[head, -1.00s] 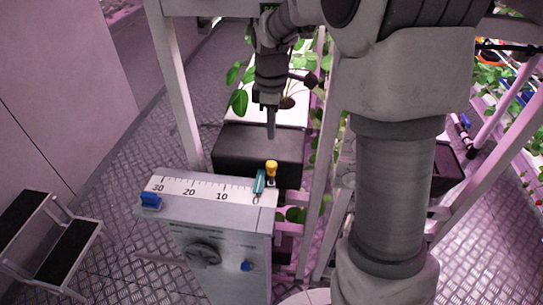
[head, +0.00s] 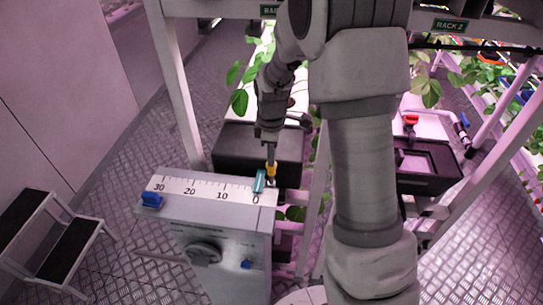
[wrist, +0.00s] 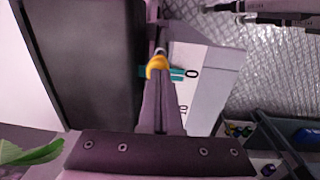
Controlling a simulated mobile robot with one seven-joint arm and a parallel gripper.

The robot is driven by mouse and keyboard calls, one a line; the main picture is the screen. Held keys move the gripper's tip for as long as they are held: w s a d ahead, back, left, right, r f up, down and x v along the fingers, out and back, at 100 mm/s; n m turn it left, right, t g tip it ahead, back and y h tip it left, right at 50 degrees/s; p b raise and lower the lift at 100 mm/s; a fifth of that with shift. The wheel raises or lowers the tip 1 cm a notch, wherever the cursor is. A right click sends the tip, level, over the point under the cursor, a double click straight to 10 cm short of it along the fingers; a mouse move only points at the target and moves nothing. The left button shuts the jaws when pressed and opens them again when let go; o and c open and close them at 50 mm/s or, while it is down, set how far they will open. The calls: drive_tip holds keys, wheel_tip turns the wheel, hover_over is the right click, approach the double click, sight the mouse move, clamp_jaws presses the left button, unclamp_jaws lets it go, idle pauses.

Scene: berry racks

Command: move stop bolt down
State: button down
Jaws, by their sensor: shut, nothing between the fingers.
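The stop bolt has a yellow head (head: 271,170) and stands at the zero end of the numbered scale, beside a teal pointer (head: 258,182). In the wrist view the yellow head (wrist: 157,66) is right at the tips of my gripper, with the teal pointer (wrist: 177,74) partly behind it. My gripper (head: 271,158) points down over the bolt with its fingers closed together. In the wrist view the fingertips (wrist: 158,80) meet at the yellow head and seem to touch or nearly touch it. The bolt's lower part is mostly hidden.
The grey console's scale plate (head: 205,190) runs from 0 to 30, with a blue block (head: 152,200) at its far end. A dark box (head: 230,150) stands right behind the bolt. Rack posts (head: 178,90) and plants are close around. A step stool (head: 50,240) is at left.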

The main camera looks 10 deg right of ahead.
sight(272, 171)
wheel_tip(272, 171, down, 4)
drive_tip(key=b, duration=0.3)
drive_tip(key=shift+f, duration=0.2)
drive_tip(key=shift+s+f, duration=0.1)
wheel_tip(272, 171, up, 14)
drive_tip(key=p, duration=0.2)
drive_tip(key=shift+s+r, duration=0.2)
drive_tip(key=shift+s, duration=0.05)
drive_tip(key=shift+a, duration=0.1)
idle(0.4)
